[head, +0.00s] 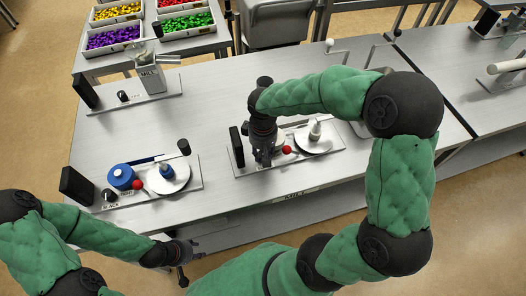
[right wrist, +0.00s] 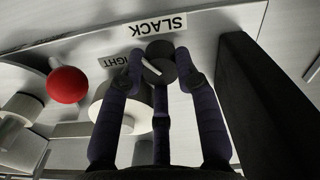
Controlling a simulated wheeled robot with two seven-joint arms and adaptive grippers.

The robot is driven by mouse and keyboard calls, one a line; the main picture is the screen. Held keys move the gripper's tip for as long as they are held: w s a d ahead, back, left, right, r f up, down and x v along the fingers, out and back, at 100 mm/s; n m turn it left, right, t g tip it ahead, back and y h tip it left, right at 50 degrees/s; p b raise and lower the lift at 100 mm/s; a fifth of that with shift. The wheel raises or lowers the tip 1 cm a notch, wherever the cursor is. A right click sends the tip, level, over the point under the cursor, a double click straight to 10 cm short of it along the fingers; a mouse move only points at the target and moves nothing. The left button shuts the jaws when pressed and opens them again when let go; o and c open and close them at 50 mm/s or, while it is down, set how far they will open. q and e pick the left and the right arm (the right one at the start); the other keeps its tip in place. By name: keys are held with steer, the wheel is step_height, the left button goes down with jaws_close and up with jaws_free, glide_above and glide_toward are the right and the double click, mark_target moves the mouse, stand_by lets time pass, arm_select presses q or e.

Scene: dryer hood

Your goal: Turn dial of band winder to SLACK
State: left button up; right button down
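The band winder (head: 240,161) under my right gripper (head: 262,155) stands at the middle of the bench. In the right wrist view its black dial (right wrist: 160,70) has a white pointer line slanting across its face. The SLACK label (right wrist: 165,25) lies beyond the dial, and the TIGHT label (right wrist: 120,60) is partly hidden to its left. My right gripper (right wrist: 161,72) has its fingers around the dial, with the tips seeming to touch its sides. My left gripper (head: 192,262) is empty, with spread fingers, in front of the bench edge.
The winder has a red ball knob (head: 287,150), also in the right wrist view (right wrist: 68,85), and a black block (right wrist: 258,95) close right of my fingers. A second winder with a blue spool (head: 122,176) stands left. A mill (head: 150,78) and coloured bins (head: 112,37) are behind.

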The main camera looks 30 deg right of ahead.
steer(key=shift+f+m, duration=0.1)
steer(key=shift+m, duration=0.2)
steer(key=m, duration=0.3)
steer(key=shift+s+b, duration=0.1)
steer(key=shift+b, duration=0.2)
steer(key=shift+a+m+b, duration=0.15)
steer(key=shift+m+b, duration=0.15)
steer(key=shift+m, duration=1.6)
steer(key=c, duration=0.9)
jaws_free()
